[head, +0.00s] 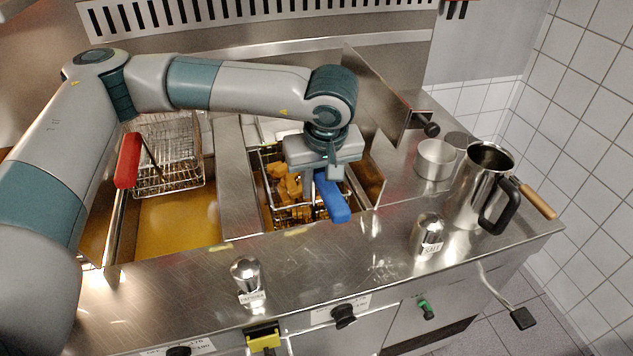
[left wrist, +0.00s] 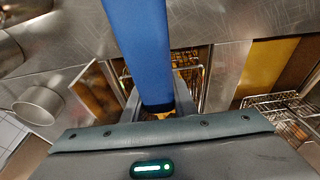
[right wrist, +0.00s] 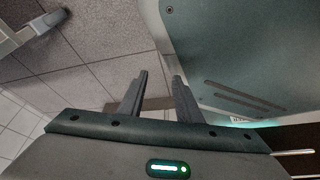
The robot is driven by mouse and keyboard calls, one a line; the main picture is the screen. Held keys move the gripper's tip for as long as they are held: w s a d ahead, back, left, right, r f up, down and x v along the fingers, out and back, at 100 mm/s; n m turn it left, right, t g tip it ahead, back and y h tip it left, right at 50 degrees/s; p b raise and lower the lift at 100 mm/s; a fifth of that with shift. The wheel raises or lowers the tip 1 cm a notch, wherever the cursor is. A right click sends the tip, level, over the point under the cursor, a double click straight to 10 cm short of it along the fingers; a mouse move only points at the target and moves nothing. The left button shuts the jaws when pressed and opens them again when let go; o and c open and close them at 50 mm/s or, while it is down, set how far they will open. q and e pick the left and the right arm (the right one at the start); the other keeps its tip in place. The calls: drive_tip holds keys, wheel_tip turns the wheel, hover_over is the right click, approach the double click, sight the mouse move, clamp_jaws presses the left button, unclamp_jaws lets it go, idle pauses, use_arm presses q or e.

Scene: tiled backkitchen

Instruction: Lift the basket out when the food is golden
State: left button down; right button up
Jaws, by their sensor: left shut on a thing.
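A wire fryer basket (head: 296,212) with a blue handle (head: 332,198) sits in the right fryer well in the head view. It holds several golden-orange pieces of food (head: 288,186). My left gripper (head: 322,176) is shut on the blue handle, above the basket. The handle (left wrist: 140,45) runs between the fingers in the left wrist view. My arm and gripper hide part of the basket, so I cannot tell how deep it sits in the oil. My right gripper (right wrist: 158,82) is open and empty over the tiled floor in the right wrist view.
Another basket (head: 168,172) with a red handle (head: 128,160) is at the left well, over golden oil (head: 178,226). Shakers (head: 247,282) and (head: 428,236), a steel jug (head: 478,188) and a small pot (head: 435,160) stand on the counter.

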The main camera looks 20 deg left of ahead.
use_arm(q)
drive_tip(key=shift+r, duration=0.15)
use_arm(e)
drive_tip(key=shift+s+d, duration=0.1)
drive_tip(key=shift+s, duration=0.1)
